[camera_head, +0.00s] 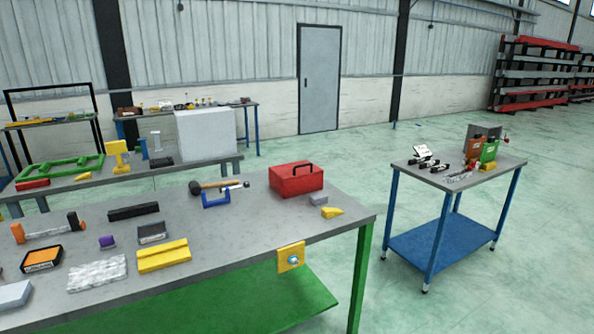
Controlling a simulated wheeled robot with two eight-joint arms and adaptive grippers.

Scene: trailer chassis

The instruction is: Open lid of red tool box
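The red tool box (295,181) stands near the back right of the near workbench (215,258). It has a black handle on top, and its lid looks closed. No part of my left or right gripper shows in the head view, so I cannot tell their state.
A mallet (214,186), a blue clamp (215,198), a grey block (318,199) and a yellow wedge (332,212) lie near the box. Several other tools cover the bench's left half. A blue-legged cart (450,178) stands to the right, with open floor between (385,210).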

